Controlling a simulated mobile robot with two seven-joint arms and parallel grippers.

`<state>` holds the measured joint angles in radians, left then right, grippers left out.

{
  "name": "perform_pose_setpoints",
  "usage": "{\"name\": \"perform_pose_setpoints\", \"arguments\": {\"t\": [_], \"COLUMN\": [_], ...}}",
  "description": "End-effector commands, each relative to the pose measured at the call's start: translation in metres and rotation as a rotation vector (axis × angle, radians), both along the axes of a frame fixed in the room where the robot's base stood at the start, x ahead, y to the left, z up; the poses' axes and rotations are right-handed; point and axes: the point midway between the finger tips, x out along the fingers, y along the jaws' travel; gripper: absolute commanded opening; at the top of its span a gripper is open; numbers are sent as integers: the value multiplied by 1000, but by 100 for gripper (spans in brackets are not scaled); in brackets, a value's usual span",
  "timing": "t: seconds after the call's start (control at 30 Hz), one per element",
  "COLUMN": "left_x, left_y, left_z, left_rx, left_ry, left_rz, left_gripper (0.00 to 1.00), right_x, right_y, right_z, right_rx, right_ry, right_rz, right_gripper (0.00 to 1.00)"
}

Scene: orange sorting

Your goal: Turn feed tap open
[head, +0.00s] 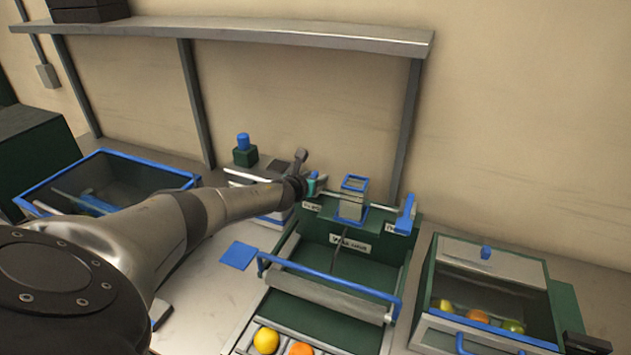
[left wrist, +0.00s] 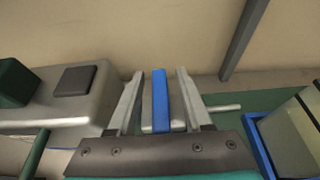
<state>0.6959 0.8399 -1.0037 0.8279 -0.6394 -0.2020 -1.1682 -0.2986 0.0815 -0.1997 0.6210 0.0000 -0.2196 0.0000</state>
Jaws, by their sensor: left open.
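The feed tap's blue lever (left wrist: 160,100) stands upright between the two grey fingers of my left gripper (left wrist: 158,78) in the left wrist view. The fingers are open, one on each side, with a narrow gap visible on both sides. In the head view my left gripper (head: 311,186) is at the back left corner of the green wash machine (head: 319,258), and it mostly hides the tap there. A second blue lever (head: 406,213) stands at the machine's back right corner. My right gripper is not in view.
A blue-framed chute (head: 352,198) stands just right of the tap. A blue-rimmed bin (head: 60,184) is at the left. A green box with fruit (head: 484,278) is at the right. A shelf (head: 300,37) crosses the wall above. A blue-handled roller (head: 322,292) spans the machine's front.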

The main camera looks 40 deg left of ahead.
Motion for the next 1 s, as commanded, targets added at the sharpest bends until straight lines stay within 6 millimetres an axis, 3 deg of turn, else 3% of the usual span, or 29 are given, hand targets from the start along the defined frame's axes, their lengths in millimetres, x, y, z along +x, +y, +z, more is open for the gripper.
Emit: {"name": "perform_pose_setpoints", "arguments": {"t": [0.5,0.93,1.0], "left_x": [8,7,7], "left_y": [2,2,2], "left_z": [-2,-3,-3], "left_rx": [0,0,0], "left_ry": [0,0,0], "left_rz": [-1,0,0], "left_gripper": [50,2,0], "right_x": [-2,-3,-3], "right_y": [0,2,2], "right_z": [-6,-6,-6], "right_rx": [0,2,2], "right_ry": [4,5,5], "right_rz": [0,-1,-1], "right_gripper": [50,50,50]}}
